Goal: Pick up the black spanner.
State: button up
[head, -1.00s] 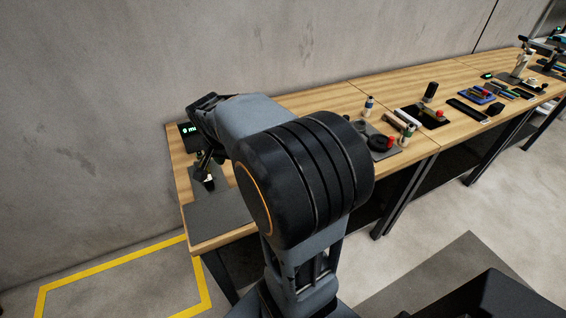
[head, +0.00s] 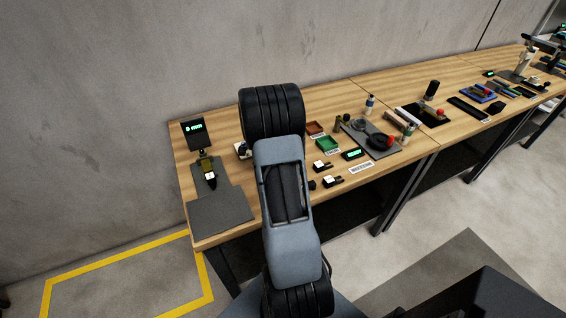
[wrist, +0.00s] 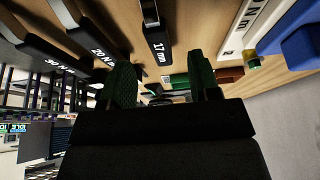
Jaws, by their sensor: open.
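I cannot pick out the black spanner with certainty in either view. In the wrist view a dark tag marked 17 mm (wrist: 157,46) lies just beyond my gripper (wrist: 163,82), with a dark bar above it; I cannot tell if the bar is a tool. Two more dark tags, 20 N (wrist: 105,52) and 30 N (wrist: 58,58), are left of it. My gripper's green-padded fingers are apart, with nothing seen held between them. In the head view my arm hides the gripper and part of the bench.
The wooden bench (head: 335,96) carries a black fixture (head: 207,163) on the left, a green tray (head: 327,145), a red tray (head: 315,129), a small display (head: 354,154) and a dark mat with a black round part (head: 380,141). A concrete wall (head: 200,60) stands behind.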

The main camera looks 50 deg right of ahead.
jog(key=shift+p+x, duration=0.85)
jog(key=shift+x, duration=2)
jog(key=shift+r, duration=0.1)
jog(key=shift+c, duration=0.4)
jog(key=c, duration=1)
jog(key=shift+o, duration=0.2)
jog(key=shift+r, duration=0.1)
